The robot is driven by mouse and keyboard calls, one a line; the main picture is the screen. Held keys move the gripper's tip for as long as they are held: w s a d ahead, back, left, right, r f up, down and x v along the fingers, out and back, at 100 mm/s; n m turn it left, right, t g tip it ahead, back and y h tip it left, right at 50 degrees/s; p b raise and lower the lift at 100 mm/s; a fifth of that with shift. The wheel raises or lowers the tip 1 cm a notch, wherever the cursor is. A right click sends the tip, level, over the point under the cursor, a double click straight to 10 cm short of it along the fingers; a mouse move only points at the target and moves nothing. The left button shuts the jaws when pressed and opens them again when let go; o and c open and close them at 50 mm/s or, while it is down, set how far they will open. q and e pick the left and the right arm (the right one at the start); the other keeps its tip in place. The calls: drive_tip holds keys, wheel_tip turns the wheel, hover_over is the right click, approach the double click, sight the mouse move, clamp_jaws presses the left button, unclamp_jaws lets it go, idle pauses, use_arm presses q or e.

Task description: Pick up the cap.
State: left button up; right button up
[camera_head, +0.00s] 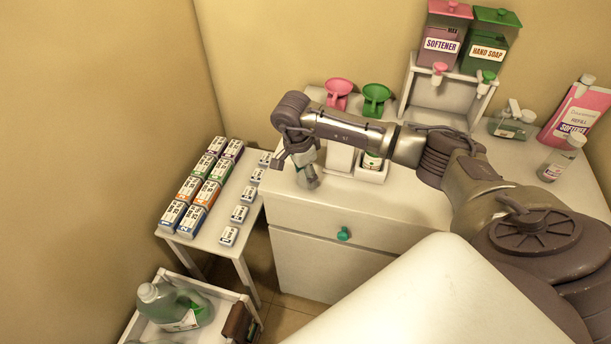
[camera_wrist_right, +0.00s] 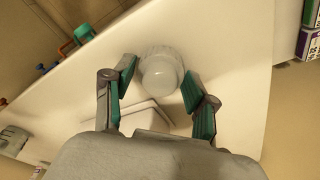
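The cap (camera_wrist_right: 161,72) is a pale, round, translucent-looking piece on the white cabinet top, seen from above in the right wrist view. A greyish, rounded piece (camera_head: 308,180) below my right gripper in the head view appears to be the same cap, partly hidden by the gripper. My right gripper (camera_head: 301,160) is open just above the cabinet's left front part. In the right wrist view its green-padded fingers (camera_wrist_right: 158,76) are spread on either side of the cap, with gaps visible. I cannot tell whether either finger touches it. My left gripper is not in view.
A white holder (camera_head: 372,173) with bottles stands just right of my gripper. Pink (camera_head: 339,92) and green (camera_head: 376,98) scoop-like items are behind. A dispenser stand (camera_head: 448,95) is further right. A side table (camera_head: 222,255) with several boxes stands left; a trolley (camera_head: 234,297) holds a green bottle.

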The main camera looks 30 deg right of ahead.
drive_tip(key=shift+c, duration=1.2)
drive_tip(key=shift+r, duration=0.1)
